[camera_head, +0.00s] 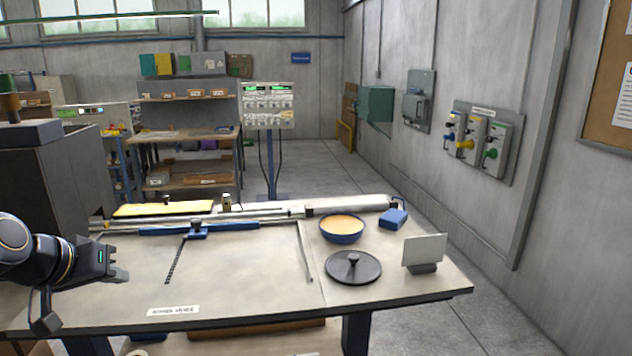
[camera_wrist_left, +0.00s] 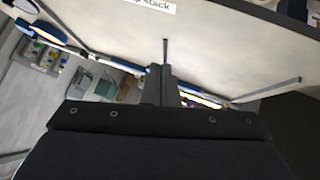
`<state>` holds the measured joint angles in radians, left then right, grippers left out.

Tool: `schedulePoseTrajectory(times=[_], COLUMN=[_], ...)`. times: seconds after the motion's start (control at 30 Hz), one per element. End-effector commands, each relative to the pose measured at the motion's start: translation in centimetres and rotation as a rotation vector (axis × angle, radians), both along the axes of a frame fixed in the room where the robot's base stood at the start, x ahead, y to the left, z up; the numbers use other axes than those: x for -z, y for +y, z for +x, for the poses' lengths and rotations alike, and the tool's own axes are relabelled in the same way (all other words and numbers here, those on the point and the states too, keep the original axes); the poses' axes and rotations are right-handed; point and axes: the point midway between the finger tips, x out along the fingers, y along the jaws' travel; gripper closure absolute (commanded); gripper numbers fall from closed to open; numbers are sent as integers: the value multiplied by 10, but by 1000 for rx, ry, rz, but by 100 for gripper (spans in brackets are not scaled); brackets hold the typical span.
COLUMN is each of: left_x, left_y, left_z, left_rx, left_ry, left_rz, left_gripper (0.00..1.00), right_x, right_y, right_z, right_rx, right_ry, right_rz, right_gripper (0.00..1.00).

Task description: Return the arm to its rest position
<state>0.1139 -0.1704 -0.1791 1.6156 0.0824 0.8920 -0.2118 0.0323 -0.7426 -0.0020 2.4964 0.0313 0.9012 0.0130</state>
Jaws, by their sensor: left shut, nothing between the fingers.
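My left arm comes in from the left edge in the head view. Its gripper (camera_head: 120,275) is over the left end of the worktable (camera_head: 245,280), apart from the things on it. Its fingers are shut and hold nothing. In the left wrist view the closed fingers (camera_wrist_left: 160,85) point toward the table, which appears upside down. My right arm and gripper do not show in either view.
A blue bowl (camera_head: 342,230) with orange contents, a dark round lid (camera_head: 353,267), a small stand with a pale card (camera_head: 424,252) and a blue box (camera_head: 393,219) are on the table's right. A blue bar (camera_head: 250,227) lies along the back. The left-front surface is mostly clear.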

Motion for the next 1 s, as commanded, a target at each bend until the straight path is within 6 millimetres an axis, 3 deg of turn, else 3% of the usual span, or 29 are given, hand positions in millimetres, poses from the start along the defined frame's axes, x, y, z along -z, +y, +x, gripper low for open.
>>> schedulePoseTrajectory(times=[0.03,0.2,0.3,0.43,0.6,1.0], left_x=[12,71,107,144,167,167], left_y=[-23,-102,-136,-163,-176,-176], left_z=[-24,-107,-150,-189,-210,-211], left_rx=[27,110,145,171,183,183], left_ry=[19,118,174,230,262,263], left_rz=[-27,-93,-107,-109,-107,-107], left_gripper=[100,100,100,100,100,100], right_x=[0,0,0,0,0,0], right_y=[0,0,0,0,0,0], right_z=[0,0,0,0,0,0], right_rx=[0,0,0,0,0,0], right_ry=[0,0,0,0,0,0], right_rz=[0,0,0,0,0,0], right_gripper=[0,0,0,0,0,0])
